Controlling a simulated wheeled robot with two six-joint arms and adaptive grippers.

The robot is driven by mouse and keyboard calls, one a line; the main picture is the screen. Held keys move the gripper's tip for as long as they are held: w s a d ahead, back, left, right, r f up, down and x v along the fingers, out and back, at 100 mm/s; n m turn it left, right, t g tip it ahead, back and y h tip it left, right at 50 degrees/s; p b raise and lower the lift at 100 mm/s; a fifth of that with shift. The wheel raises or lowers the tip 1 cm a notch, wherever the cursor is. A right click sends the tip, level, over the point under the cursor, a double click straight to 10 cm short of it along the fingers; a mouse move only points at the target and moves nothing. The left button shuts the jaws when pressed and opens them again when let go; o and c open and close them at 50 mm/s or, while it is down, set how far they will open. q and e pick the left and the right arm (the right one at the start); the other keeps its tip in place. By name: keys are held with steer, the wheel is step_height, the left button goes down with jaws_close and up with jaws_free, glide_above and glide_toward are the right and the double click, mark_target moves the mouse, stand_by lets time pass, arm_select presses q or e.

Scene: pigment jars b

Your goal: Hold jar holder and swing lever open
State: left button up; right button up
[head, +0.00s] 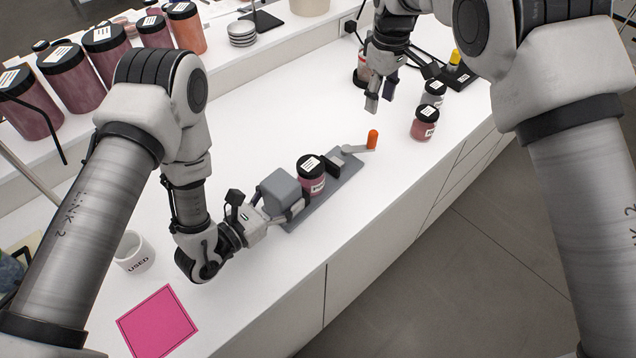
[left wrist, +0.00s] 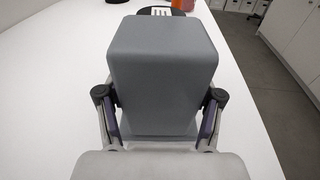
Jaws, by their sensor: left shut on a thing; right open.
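The jar holder (head: 333,197) is a grey base plate on the white counter with a grey block (head: 277,189) at its near left end. A jar (head: 311,175) with a black lid and white label stands on it beside a dark jaw. The lever (head: 352,149) at the far end has an orange knob (head: 373,139). My left gripper (head: 286,211) is shut on the grey block; the left wrist view shows the block (left wrist: 162,75) between its fingers. My right gripper (head: 378,103) is open and empty above the counter, beyond the lever.
Two jars (head: 424,123) stand right of the lever, near the counter edge. Another jar (head: 362,71) is partly behind my right gripper. Several large jars (head: 105,49) line the back shelf. A white "USED" cup (head: 134,252) and a pink mat (head: 158,322) lie at the near left.

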arm_select(q)
steer(key=o, duration=1.6)
steer(key=v, duration=1.1)
steer(key=shift+a+f, duration=0.1)
steer(key=shift+a, duration=0.05)
steer(key=shift+s+a, duration=0.2)
steer(key=shift+s, duration=0.2)
steer(key=shift+d, duration=0.1)
